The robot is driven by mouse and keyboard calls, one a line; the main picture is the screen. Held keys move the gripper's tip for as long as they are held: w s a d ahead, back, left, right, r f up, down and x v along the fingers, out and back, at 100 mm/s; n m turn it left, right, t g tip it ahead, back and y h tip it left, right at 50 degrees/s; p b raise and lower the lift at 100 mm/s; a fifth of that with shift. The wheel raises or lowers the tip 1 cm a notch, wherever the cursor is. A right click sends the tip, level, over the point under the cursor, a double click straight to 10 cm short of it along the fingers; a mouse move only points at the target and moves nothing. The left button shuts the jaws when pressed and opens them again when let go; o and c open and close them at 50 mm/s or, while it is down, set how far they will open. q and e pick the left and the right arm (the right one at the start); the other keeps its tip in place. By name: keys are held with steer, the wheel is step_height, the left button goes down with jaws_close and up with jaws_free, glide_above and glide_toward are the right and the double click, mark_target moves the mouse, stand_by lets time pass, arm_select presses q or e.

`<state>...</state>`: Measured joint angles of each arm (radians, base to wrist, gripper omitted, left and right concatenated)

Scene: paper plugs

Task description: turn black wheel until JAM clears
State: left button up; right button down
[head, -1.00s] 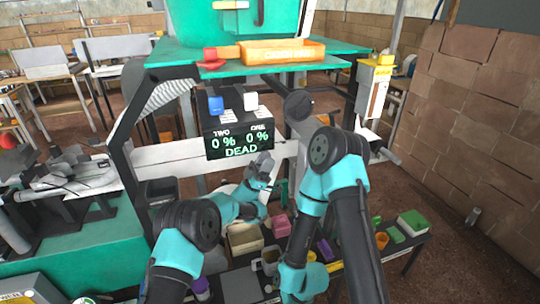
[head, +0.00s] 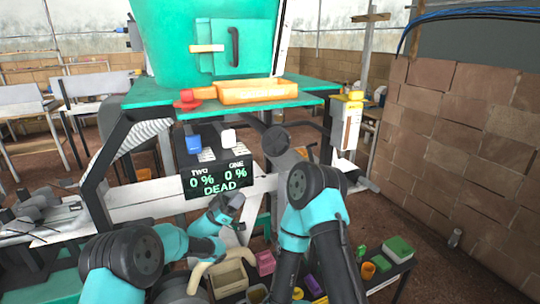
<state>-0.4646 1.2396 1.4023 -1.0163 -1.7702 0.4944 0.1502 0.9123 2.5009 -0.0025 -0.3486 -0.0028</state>
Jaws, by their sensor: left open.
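A dark grey round wheel-like disc (head: 276,140) sits on the machine's front, right of the display; I cannot tell for sure that it is the black wheel. The black display box (head: 217,178) reads TWO 0 %, ONE 0 % and DEAD; no JAM shows. My left gripper (head: 232,201) is open, low in front of the machine, just below the display and apart from the disc. Its fingers are small and hard to make out. My right arm reaches down at the lower middle; its gripper does not show.
A blue block (head: 193,144) and a white block (head: 229,136) sit atop the display box. An orange tray (head: 257,93) lies on the green shelf (head: 160,92) above. A low bench with bins, including a green box (head: 398,248), stands at the lower right. A brick wall (head: 460,140) bounds the right.

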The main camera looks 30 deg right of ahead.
mark_target(271, 156)
arm_select(q)
steer(key=x, duration=1.7)
steer(key=shift+d+r, duration=0.1)
steer(key=shift+d, duration=0.1)
jaws_close()
steer(key=shift+d, duration=0.1)
